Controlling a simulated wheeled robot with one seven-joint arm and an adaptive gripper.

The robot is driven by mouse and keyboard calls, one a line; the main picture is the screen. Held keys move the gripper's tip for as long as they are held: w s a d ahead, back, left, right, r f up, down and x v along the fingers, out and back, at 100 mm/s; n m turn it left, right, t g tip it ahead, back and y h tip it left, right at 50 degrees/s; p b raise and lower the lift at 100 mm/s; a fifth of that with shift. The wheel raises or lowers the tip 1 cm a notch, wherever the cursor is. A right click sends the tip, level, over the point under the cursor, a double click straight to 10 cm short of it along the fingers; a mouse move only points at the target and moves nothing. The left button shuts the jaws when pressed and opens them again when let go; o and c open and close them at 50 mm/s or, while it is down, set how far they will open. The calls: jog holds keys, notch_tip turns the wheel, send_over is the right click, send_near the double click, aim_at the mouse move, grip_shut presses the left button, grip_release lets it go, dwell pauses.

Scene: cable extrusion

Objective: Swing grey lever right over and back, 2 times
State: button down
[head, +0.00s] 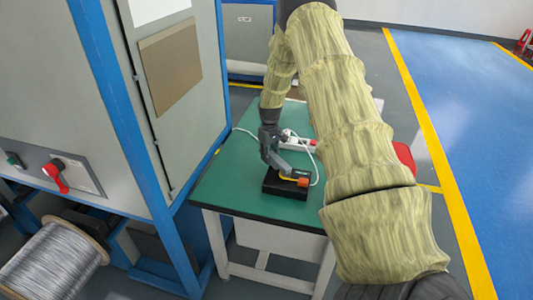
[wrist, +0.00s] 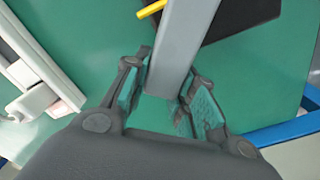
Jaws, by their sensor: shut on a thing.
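The grey lever (head: 279,164) rises from a black box (head: 283,188) on the green table and leans up to the left in the head view. My gripper (head: 268,146) is at its upper end. In the wrist view the lever (wrist: 182,45) runs between the teal-padded fingers of my gripper (wrist: 166,82), which is shut on it. The black box (wrist: 238,16) shows at the top there, with a yellow piece (wrist: 151,9) beside the lever. An orange part (head: 303,182) is on the box's right side in the head view.
A white power strip (head: 302,144) with a white cable lies on the green table (head: 235,190) behind the box. A blue-framed grey cabinet (head: 170,150) stands close on the left. A wire spool (head: 55,262) is at the lower left. Bare table lies left of the box.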

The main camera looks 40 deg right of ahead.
jog(key=c, duration=1.2)
grip_release()
jog(key=shift+o, duration=0.2)
notch_tip(320, 180, up, 12)
